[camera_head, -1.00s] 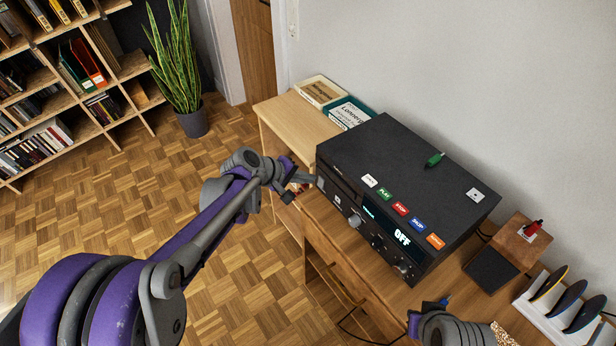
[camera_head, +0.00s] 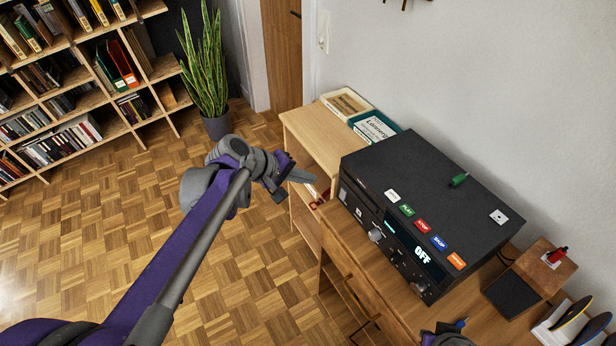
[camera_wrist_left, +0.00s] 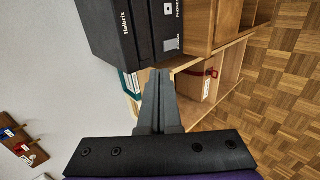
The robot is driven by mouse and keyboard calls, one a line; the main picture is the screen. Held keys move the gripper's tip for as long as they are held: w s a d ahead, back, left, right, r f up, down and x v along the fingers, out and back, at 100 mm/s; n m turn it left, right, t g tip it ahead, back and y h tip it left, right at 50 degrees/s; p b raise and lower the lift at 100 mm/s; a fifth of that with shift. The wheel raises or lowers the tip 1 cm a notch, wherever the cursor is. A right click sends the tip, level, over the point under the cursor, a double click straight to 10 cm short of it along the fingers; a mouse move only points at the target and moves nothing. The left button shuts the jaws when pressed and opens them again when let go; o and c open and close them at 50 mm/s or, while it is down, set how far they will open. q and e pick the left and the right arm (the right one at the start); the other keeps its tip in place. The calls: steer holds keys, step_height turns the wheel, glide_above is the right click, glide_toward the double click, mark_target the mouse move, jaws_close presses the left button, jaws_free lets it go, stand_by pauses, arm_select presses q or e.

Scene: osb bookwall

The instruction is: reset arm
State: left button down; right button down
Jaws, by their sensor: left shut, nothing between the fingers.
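My left arm comes in from the left in the head view. Its gripper (camera_head: 304,177) is in the air just left of the black device (camera_head: 430,195), close to the desk's front. In the left wrist view the two fingers (camera_wrist_left: 159,75) lie together, shut and empty, with the device (camera_wrist_left: 130,25) beyond them. The device has a row of coloured labels and a display reading OFF. At the bottom edge of the head view a small part of my right arm (camera_head: 447,338) shows; its fingers cannot be made out.
The wooden desk (camera_head: 310,130) runs along the wall, with books (camera_head: 374,127) at its far end. A rack with dark discs (camera_head: 568,318) stands at right. Shelves and a potted plant (camera_head: 206,75) are far left. The parquet floor is open.

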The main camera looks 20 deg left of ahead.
arm_select(q)
steer(key=s+a+f+m+y+p, duration=0.1)
steer(key=s+f+m+y, duration=0.2)
steer(key=s, duration=0.9)
steer(key=s+a+f+m+g+y+p, duration=0.1)
steer(key=s+f+m+y, duration=0.3)
steer(key=s, duration=0.9)
steer(key=shift+s+a+m+g+p, duration=0.2)
steer(key=shift+a+m+g+p, duration=0.15)
steer(key=shift+a+m, duration=0.45)
steer(key=shift+d, duration=0.3)
